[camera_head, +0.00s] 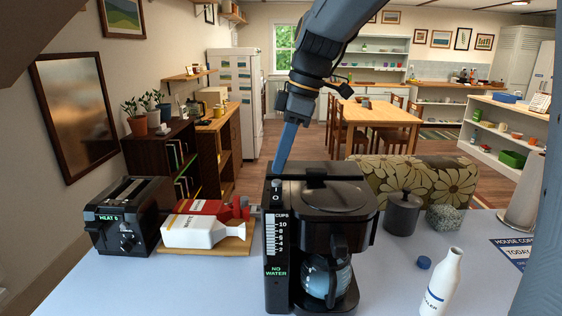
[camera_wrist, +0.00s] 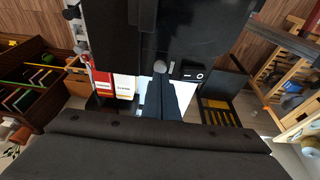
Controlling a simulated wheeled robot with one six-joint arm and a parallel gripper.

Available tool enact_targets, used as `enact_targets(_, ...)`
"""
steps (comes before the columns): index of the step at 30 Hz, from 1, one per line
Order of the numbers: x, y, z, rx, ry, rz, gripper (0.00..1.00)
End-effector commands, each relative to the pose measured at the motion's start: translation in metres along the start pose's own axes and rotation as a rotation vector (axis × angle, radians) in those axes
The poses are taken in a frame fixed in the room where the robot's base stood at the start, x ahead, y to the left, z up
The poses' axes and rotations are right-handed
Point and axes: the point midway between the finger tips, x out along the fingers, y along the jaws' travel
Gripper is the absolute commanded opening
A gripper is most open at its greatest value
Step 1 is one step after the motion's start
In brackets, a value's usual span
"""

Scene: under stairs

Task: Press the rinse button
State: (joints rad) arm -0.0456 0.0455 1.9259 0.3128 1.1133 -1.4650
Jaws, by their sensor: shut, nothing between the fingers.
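A black coffee maker (camera_head: 318,205) stands on the light table, with a glass carafe (camera_head: 325,277) inside, a "CUPS" scale and a "NO WATER" label. At its upper front-left corner are a small round grey button (camera_head: 277,183) and a black switch marked "O" (camera_head: 276,197). No writing names either one. In the wrist view the grey button (camera_wrist: 161,66) and switch (camera_wrist: 193,71) lie just beyond my fingertips. My gripper (camera_head: 280,168) is shut and empty, pointing down, its blue fingertips close above the button. I cannot tell whether they touch it. My gripper also shows in the wrist view (camera_wrist: 164,83).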

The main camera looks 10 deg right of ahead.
Motion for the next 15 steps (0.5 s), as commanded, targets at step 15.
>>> enact_targets(15, -0.092, 0.003, -0.003, 0.000, 0.004, 0.010, 0.00)
